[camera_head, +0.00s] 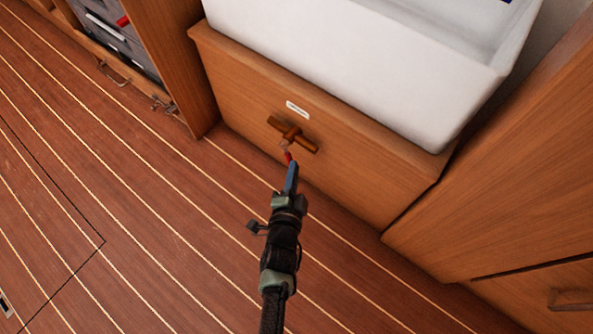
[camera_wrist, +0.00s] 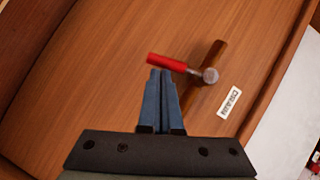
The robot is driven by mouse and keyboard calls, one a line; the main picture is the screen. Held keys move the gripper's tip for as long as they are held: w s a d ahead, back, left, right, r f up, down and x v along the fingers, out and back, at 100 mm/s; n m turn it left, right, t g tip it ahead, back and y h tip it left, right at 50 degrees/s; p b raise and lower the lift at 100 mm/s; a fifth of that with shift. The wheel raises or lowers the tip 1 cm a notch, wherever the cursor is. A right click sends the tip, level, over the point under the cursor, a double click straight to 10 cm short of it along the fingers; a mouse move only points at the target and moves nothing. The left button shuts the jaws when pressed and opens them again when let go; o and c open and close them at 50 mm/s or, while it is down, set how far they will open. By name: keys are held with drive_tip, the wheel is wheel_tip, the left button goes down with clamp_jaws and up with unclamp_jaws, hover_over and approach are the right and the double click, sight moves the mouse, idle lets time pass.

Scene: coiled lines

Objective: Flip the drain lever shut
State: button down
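The drain lever (camera_wrist: 168,62) is a red handle with a round metal pivot at its right end in the wrist view. It sticks out roughly crosswise to a brown pipe (camera_wrist: 216,54) on the wooden cabinet front. In the head view the red handle (camera_head: 288,157) shows small, below the brown pipe (camera_head: 300,140), pointing toward my arm. My gripper (camera_wrist: 161,72) has its two blue fingers together, with their tips right at the red handle's underside in the picture. I cannot tell whether they touch it. In the head view my gripper (camera_head: 291,166) is just below the handle.
A small white label (camera_head: 297,108) is on the cabinet front (camera_head: 365,165) above the pipe. A white sink (camera_head: 370,75) overhangs it. Another wooden cabinet (camera_head: 500,220) stands at the right. The striped wooden floor (camera_head: 120,190) at the left is clear.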

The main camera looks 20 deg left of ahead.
drive_tip(key=shift+w+a+f, duration=0.2)
drive_tip(key=shift+a+f, duration=0.4)
drive_tip(key=shift+a, duration=0.2)
idle(0.5)
